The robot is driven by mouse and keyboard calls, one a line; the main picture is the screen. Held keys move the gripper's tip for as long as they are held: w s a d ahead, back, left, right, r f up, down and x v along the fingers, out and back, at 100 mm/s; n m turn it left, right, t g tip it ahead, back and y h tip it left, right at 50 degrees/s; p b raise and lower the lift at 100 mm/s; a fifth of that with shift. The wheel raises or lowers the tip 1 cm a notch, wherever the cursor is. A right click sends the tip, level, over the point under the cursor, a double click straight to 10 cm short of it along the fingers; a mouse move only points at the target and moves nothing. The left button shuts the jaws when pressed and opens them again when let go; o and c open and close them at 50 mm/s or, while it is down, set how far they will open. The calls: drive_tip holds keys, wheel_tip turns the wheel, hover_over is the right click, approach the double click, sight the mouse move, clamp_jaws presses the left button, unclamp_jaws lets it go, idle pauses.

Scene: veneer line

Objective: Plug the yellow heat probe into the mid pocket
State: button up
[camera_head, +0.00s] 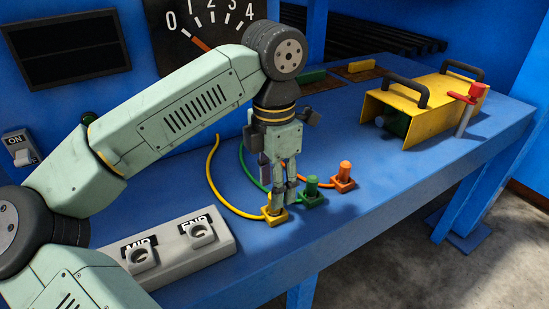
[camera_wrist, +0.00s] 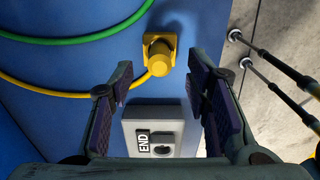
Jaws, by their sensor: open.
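The yellow heat probe (camera_head: 274,213) stands on the blue bench, with its yellow cable curving away behind it. In the wrist view the probe (camera_wrist: 158,60) lies just beyond and between my fingertips. My gripper (camera_head: 282,196) is open, pointing down over the probe; it also shows in the wrist view (camera_wrist: 162,75) with nothing between its fingers. I cannot tell how far the fingertips are from the probe. The mid pocket (camera_head: 142,257), labelled MID, is on the grey block at the front left, its opening empty; my arm passes close to it.
The end pocket (camera_head: 199,234) sits beside it on the grey block (camera_head: 190,262) and looks empty. A green probe (camera_head: 312,193) and an orange probe (camera_head: 344,178) stand to the right. A yellow cover (camera_head: 420,103) with black handles and a red-topped lever (camera_head: 468,105) are farther right.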

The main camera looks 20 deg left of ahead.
drive_tip(key=shift+f, duration=2.15)
clamp_jaws()
drive_tip(key=shift+r+p, duration=0.15)
drive_tip(key=shift+p, duration=0.2)
drive_tip(key=shift+r+p, duration=1.05)
drive_tip(key=shift+r, duration=1.15)
